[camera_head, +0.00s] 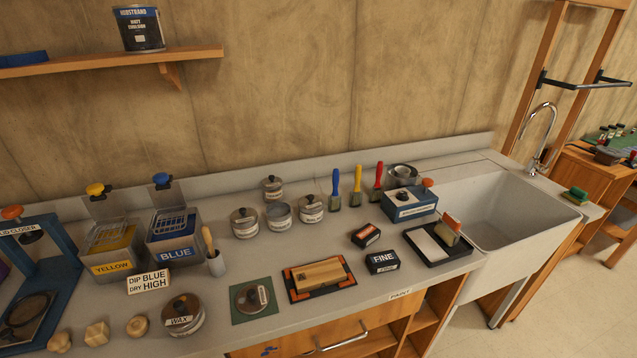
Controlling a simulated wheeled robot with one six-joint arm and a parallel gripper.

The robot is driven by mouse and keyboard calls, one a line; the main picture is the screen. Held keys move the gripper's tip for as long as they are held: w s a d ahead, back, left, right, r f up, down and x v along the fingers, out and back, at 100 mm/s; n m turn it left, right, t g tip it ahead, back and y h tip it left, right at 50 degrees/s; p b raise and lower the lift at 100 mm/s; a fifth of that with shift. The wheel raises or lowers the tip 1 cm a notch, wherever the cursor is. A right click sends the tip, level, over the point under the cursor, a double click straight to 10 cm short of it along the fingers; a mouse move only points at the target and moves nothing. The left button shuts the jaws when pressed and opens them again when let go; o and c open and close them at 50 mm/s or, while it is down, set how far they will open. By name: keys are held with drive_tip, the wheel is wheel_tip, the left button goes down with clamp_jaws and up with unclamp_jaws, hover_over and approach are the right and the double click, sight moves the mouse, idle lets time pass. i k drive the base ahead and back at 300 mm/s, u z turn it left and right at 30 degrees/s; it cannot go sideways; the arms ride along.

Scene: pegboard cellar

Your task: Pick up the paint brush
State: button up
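Three upright brush-like tools stand in a row at the back of the counter: one with a blue handle (336,182), one with a yellow handle (358,178) and one with a red handle (378,175). Their lower ends are dark and wide. A wooden-handled tool (207,238) leans in a small grey cup (216,264); its lower end is hidden inside. I cannot tell from this view which one is the paint brush. My gripper is not in view.
Lidded tins (245,224) stand left of the upright tools. Black boxes (382,262), a blue box (409,208) and a black tray (464,252) lie in front and right. A sink (510,215) is at right, yellow (112,252) and blue (175,245) dip containers at left.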

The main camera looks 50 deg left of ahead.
sight(336, 196)
drive_tip(key=u, duration=0.85)
drive_tip(key=i, duration=1)
drive_tip(key=u, duration=1.3)
drive_tip(key=i, duration=0.25)
drive_tip(key=u, duration=0.2)
